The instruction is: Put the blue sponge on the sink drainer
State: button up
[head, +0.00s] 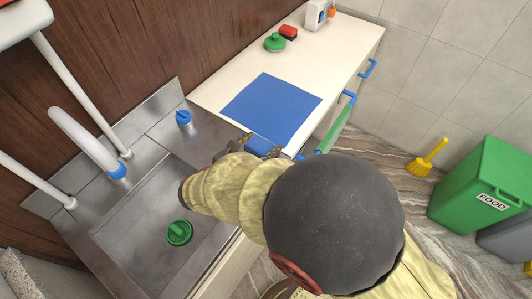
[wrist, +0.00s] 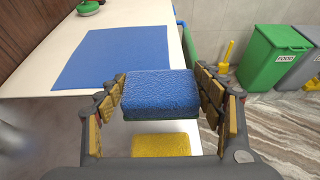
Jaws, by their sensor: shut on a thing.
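The blue sponge (wrist: 160,88) is held between the two fingers of my gripper (wrist: 160,97) in the wrist view, with a thin green edge under its blue face. In the head view my gripper (head: 262,147) is near the front edge of the counter, beside the blue mat; only part of the sponge shows there, behind my arm. The steel sink (head: 130,222) is at the left, with a green round piece (head: 179,232) in its basin. A flat steel strip (head: 205,133) lies between basin and white counter. I cannot tell which part is the drainer.
A blue mat (head: 272,108) lies on the white counter (head: 335,48). A green-lidded item (head: 274,42) and a red item (head: 288,32) stand farther back. A yellow block (wrist: 160,145) shows below the sponge. The white tap (head: 85,140) rises over the sink.

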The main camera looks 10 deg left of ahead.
aim_at(267, 145)
jog(key=w+f, duration=0.1)
jog(key=f, duration=0.1)
jog(key=w+d+f+b, duration=0.1)
jog(key=w+f, duration=0.1)
jog(key=shift+w+f, duration=0.15)
jog(key=shift+f, duration=0.1)
jog(key=shift+w+f+b, duration=0.15)
jog(key=shift+f+b, duration=0.4)
jog(key=shift+f, duration=0.35)
jog(key=shift+w+f+b, duration=0.1)
jog(key=shift+f+b, duration=0.4)
jog(key=shift+f, duration=0.4)
jog(key=shift+f, duration=0.15)
jog(key=o, duration=0.9)
jog(key=shift+o, duration=0.3)
